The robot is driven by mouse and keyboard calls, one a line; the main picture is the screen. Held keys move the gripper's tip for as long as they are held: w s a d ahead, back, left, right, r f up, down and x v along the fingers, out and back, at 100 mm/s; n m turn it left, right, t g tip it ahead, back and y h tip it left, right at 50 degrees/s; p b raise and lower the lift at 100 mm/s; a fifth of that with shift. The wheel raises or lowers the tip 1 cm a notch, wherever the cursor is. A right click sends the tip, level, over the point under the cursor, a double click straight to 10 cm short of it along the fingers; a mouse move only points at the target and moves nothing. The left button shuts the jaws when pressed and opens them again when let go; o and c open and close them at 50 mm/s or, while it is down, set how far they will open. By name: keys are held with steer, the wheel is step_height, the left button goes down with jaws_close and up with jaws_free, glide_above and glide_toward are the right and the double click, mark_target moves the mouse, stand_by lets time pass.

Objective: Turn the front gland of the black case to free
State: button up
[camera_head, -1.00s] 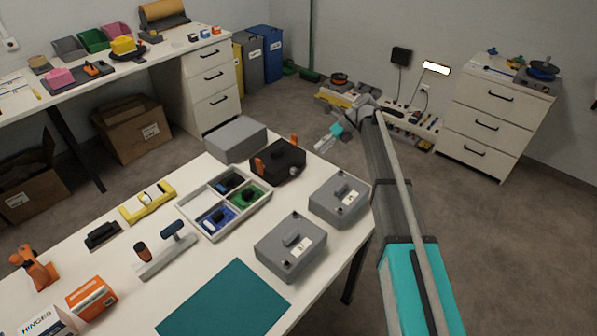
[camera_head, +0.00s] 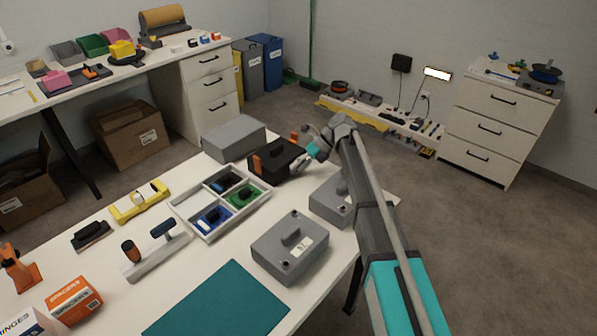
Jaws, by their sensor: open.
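The black case (camera_head: 273,161) stands at the far right part of the near table, with orange latches (camera_head: 257,164) on its sides. My gripper (camera_head: 300,164) is at the right end of the case, with its fingers open and close to the case's front gland area. The gland itself is hidden or too small to make out behind the fingers. I cannot tell whether the fingers touch it or stand around it.
Two grey boxes, one nearer (camera_head: 289,250) and one partly behind my arm (camera_head: 329,204), stand in front of the case. A plain grey box (camera_head: 234,138) is behind it. A divided tray (camera_head: 207,228) lies to the left. A teal mat (camera_head: 218,305) is at the front.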

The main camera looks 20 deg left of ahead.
steer(key=shift+s+a+f, duration=0.1)
steer(key=shift+a+f, duration=0.05)
jaws_close()
stand_by(0.4)
